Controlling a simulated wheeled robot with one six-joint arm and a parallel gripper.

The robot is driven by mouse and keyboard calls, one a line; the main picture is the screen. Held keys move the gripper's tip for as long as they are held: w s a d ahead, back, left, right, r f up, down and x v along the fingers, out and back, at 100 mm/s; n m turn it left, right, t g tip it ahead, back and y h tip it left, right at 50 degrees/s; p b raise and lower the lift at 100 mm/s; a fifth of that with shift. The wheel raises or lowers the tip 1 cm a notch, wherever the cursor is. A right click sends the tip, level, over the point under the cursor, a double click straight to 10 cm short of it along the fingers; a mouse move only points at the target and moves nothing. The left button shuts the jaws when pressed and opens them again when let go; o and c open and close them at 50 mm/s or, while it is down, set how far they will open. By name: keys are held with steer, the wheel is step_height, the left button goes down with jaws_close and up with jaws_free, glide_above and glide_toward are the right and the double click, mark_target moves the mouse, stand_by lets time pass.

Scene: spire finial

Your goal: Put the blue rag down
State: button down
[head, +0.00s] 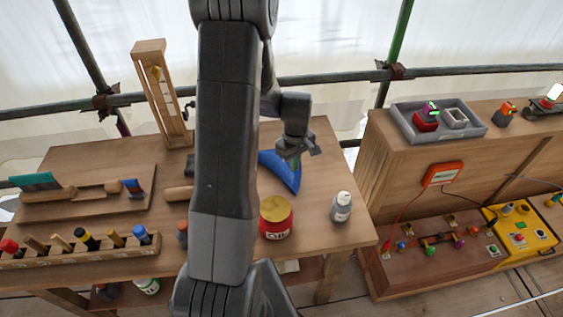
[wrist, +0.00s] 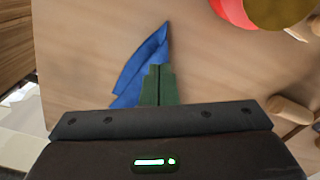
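The blue rag (head: 285,173) is a folded, pointed piece of cloth at the right part of the wooden workbench (head: 325,153). My gripper (head: 296,158) is directly over it, pointing down. In the wrist view the green fingers (wrist: 159,86) are close together at the rag (wrist: 140,68), with blue cloth beside and beyond them, and they look shut on it. The pinched part is hidden by the fingers. I cannot tell whether the rag's lower edge touches the bench top.
A red tin with a yellow lid (head: 276,218) and a grey bottle (head: 342,207) stand nearer the bench's front edge. A wooden tool rack (head: 80,250) and a board with brushes (head: 90,192) fill the left. Bare bench top lies right of the rag.

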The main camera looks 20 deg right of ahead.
steer(key=w+f, duration=0.1)
steer(key=w, duration=0.3)
steer(key=w+a+f, duration=0.1)
steer(key=w, duration=0.3)
steer(key=w+a+f, duration=0.1)
steer(key=w+f, duration=0.1)
steer(key=w, duration=0.3)
steer(key=shift+f, duration=0.6)
step_height(320, 180, down, 4)
steer(key=b, duration=0.4)
steer(key=shift+f, duration=0.25)
steer(key=shift+r, duration=0.1)
steer(key=shift+r, duration=0.1)
